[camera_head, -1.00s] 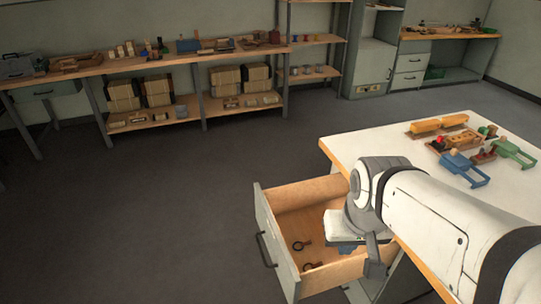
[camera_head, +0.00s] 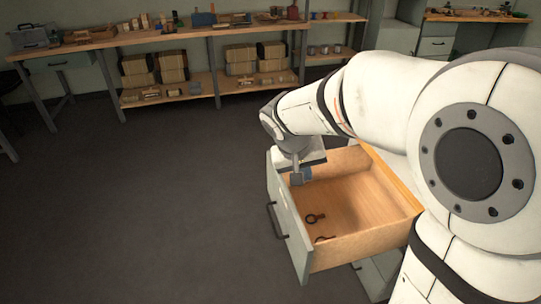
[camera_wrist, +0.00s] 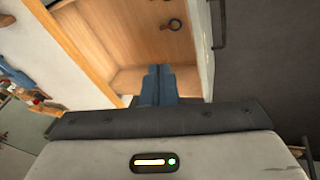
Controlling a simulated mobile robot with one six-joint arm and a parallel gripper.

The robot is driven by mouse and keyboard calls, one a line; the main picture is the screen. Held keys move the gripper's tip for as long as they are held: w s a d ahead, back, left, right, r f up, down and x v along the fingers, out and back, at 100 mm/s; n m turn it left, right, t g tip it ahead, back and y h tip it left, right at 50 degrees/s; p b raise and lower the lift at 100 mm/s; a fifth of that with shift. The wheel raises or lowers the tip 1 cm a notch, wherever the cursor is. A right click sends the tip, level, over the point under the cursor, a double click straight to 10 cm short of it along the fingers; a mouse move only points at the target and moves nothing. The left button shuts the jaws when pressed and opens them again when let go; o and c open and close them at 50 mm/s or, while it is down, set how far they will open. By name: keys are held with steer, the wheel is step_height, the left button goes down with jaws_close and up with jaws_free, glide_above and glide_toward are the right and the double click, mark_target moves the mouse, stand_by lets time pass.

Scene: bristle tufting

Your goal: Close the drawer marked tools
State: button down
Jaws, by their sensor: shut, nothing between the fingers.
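The drawer (camera_head: 291,222) is pulled well out from the bench. It has a grey-green front, a dark bar handle (camera_head: 275,220) and a bare wooden inside. In the wrist view its front panel (camera_wrist: 206,55) stands at the right. No marking on it is readable. My gripper (camera_head: 297,180) is at the drawer's far front corner, close to the front panel. Its blue fingers (camera_wrist: 158,72) are together and empty, over the drawer's end wall in the wrist view. I cannot tell whether they touch it.
Two dark ring-ended items (camera_head: 315,218) lie in the drawer; one ring also shows in the wrist view (camera_wrist: 174,24). My arm hides most of the bench top. A long shelf bench (camera_head: 160,35) stands along the back wall. The floor (camera_head: 140,210) left of the drawer is clear.

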steer(key=w+a+f+n+t+b, duration=0.1)
steer(key=w+a+f+b, duration=0.1)
steer(key=w+a+f, duration=0.35)
steer(key=w+a+f+t+b, duration=0.2)
steer(key=w+a+f+b, duration=0.1)
steer(key=a+f, duration=0.55)
steer(key=b, duration=0.1)
glide_toward(277, 190)
step_height(277, 190, down, 4)
steer(key=w, duration=0.2)
steer(key=shift+w+d+r+h, duration=0.2)
steer(key=shift+d+h, duration=0.2)
steer(key=shift+d, duration=0.05)
